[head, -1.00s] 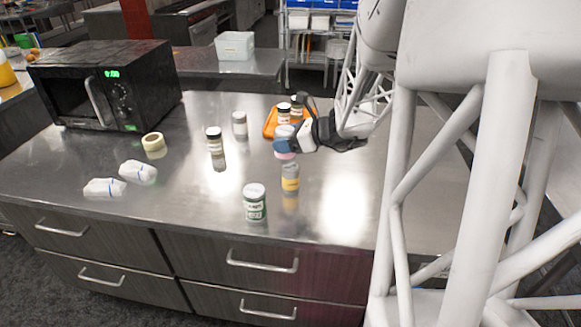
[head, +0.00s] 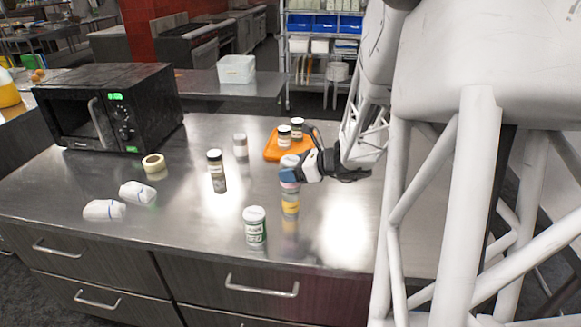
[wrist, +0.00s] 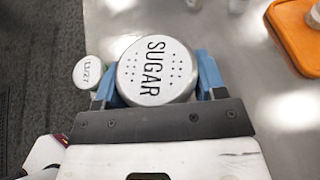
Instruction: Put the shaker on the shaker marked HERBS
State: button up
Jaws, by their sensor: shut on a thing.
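My gripper (head: 289,174) is shut on an upright shaker, whose white perforated lid reads SUGAR (wrist: 157,71) in the wrist view. The blue fingers clasp it from both sides. In the head view its pale lid (head: 290,160) shows above the fingers. A green-and-white-labelled shaker (head: 255,231) stands nearer the front edge. I cannot read HERBS anywhere.
An orange tray (head: 272,154) behind my gripper holds two dark shakers (head: 290,132). Two more shakers (head: 216,170) (head: 240,146) stand to the left. The front right counter is clear.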

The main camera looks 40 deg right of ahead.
jog(key=shift+f, duration=0.3)
jog(key=shift+f, duration=0.1)
jog(key=o, duration=1)
jog(key=shift+v, duration=6.05)
jog(key=shift+w, duration=0.1)
